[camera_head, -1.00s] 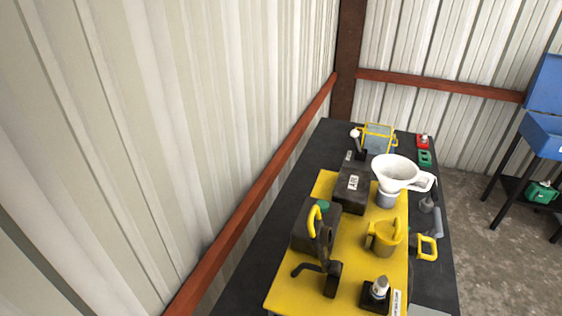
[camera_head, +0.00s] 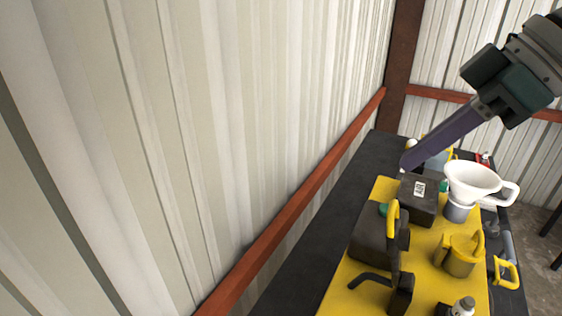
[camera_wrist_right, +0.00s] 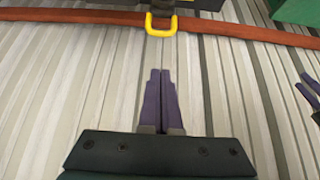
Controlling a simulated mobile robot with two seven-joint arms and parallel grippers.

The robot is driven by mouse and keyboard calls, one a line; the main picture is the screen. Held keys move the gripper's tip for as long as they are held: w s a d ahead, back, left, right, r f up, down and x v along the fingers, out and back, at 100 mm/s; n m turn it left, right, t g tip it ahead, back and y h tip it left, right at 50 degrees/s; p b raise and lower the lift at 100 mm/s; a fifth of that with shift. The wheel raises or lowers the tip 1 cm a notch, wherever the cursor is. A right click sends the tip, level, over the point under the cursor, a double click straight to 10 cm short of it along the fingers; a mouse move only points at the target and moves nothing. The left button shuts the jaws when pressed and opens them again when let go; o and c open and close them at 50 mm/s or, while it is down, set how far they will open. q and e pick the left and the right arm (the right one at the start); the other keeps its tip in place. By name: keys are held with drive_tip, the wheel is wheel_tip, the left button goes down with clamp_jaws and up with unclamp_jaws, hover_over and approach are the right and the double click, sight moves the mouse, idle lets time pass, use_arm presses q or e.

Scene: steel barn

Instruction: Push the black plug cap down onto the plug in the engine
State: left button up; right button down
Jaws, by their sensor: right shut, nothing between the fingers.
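My right gripper (camera_head: 404,164) comes in from the upper right in the head view, its long purple fingers shut and empty above the labelled dark box at the back of the yellow board. In the right wrist view its fingers (camera_wrist_right: 162,78) lie side by side, with no object between them. A pale plug-like tip (camera_head: 462,306) shows at the bottom of the head view, mostly cut off. A dark engine-like block (camera_head: 370,236) with a yellow loop handle (camera_head: 392,216) stands on the board. I cannot make out the black plug cap for certain. Purple prongs (camera_wrist_right: 308,88), perhaps my left gripper, are cut off at the right wrist view's edge.
The yellow board (camera_head: 345,288) lies on a black table (camera_head: 315,245) beside a ribbed wall. The table strip along the wall is clear.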

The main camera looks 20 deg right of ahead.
drive_tip(key=shift+w+r, duration=0.25)
drive_tip(key=shift+r, duration=0.05)
drive_tip(key=p, duration=0.7)
hover_over(394, 246)
drive_tip(key=w, duration=0.3)
wheel_tip(394, 246, down, 8)
